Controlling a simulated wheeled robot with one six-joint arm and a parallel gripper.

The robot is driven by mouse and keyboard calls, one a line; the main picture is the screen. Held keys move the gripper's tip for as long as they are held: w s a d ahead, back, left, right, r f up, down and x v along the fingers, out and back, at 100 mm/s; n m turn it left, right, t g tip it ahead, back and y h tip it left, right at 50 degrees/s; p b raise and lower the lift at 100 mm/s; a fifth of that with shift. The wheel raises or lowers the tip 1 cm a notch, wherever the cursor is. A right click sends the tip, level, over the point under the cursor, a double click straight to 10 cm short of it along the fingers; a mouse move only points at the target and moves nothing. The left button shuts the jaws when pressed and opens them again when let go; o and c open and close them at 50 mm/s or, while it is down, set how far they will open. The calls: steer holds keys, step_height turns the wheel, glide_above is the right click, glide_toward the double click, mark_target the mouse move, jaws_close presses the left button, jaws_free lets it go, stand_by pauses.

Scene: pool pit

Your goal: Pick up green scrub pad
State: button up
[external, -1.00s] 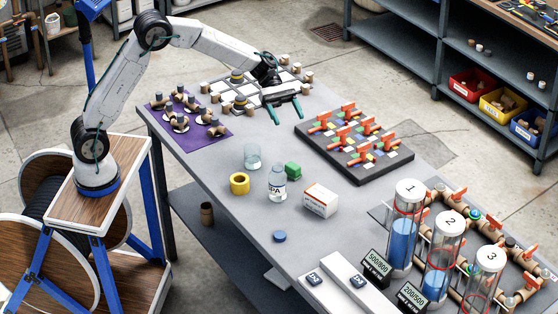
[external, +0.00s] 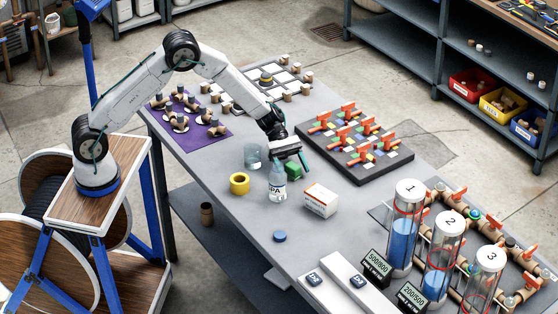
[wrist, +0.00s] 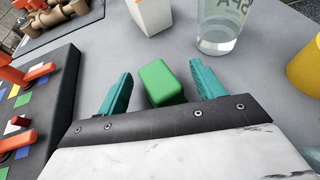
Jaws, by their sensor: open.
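The green scrub pad (external: 293,169) is a small green block on the grey table, behind and right of the clear IPA bottle (external: 277,184). In the wrist view the scrub pad (wrist: 161,82) shows between the two teal fingers of my gripper (wrist: 158,88), with space on both sides of it. My gripper (external: 288,161) is open and points down at the pad in the external view. I cannot tell how high the fingertips are above the table.
A dark board with orange valves (external: 354,147) lies to the right. A blue cap (external: 279,236) lies on clear table in front.

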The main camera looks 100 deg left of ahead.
steer(key=shift+x, duration=1)
steer(key=c, duration=1)
